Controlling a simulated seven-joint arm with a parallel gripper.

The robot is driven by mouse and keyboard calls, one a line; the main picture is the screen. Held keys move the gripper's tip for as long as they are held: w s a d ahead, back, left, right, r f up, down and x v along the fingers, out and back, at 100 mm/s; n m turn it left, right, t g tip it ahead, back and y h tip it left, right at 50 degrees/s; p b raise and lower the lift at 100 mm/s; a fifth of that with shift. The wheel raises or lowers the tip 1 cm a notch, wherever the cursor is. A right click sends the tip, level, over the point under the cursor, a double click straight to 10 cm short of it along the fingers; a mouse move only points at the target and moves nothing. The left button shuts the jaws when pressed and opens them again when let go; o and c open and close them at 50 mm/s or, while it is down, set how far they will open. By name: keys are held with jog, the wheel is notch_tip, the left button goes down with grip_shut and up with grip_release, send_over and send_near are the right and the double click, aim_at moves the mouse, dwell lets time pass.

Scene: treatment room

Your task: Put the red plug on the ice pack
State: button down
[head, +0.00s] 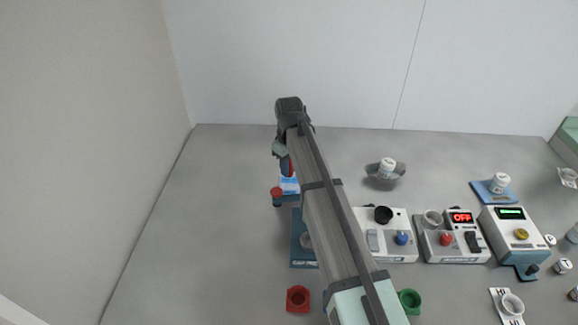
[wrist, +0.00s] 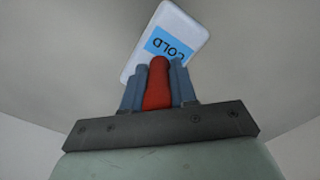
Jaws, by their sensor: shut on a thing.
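My gripper (wrist: 157,88) is shut on the red plug (wrist: 158,80), which stands upright between its two blue-grey fingers in the wrist view. The ice pack (wrist: 152,28) is a white slab with a blue label reading COLD, and it lies beyond the fingertips. The plug's tip overlaps the label's edge in that view; I cannot tell whether they touch. In the head view my gripper (head: 287,164) points down over the ice pack (head: 289,186), which is partly hidden by my arm. A bit of the red plug (head: 291,169) shows there beside the fingers.
A dark blue tray (head: 302,252) lies partly under my arm in view. A red ring-shaped piece (head: 298,299) and a green one (head: 410,300) are nearer. Devices (head: 455,240) crowd the right; the left table is clear.

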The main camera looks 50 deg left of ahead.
jog(key=shift+f, duration=0.1)
jog(key=c, duration=0.9)
grip_release()
notch_tip(320, 180, up, 12)
jog(key=shift+r, duration=0.2)
jog(key=shift+w, duration=0.1)
